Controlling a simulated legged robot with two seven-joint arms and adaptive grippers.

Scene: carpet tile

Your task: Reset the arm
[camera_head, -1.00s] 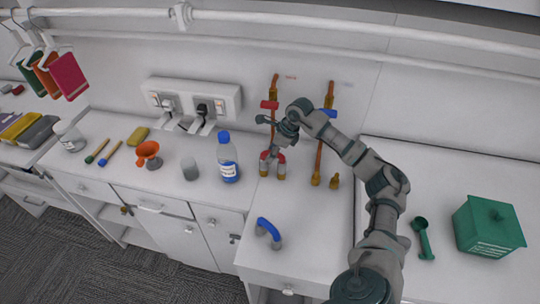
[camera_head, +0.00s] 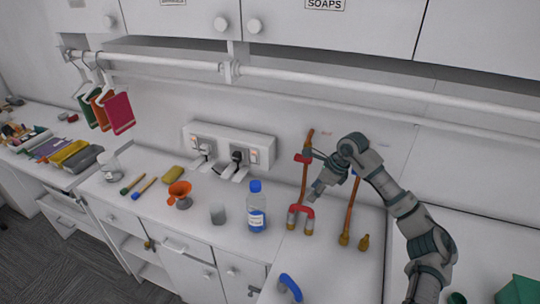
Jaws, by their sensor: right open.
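My right arm comes in from the lower right, bends at its top, and its grey gripper (camera_head: 317,190) points down and to the left. The gripper is open, and I see nothing held in it. It is in front of the back wall between two copper pipes, close to the left pipe (camera_head: 304,178) with the red valve handle. The right pipe (camera_head: 348,215) is partly hidden behind my arm. A red fitting (camera_head: 301,211) shows at the foot of the left pipe; I cannot tell whether the gripper touches it. My left gripper is not in view.
A blue handle (camera_head: 290,287) is at the front. A green box (camera_head: 518,290) is at lower right. A rail (camera_head: 330,84) runs above.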

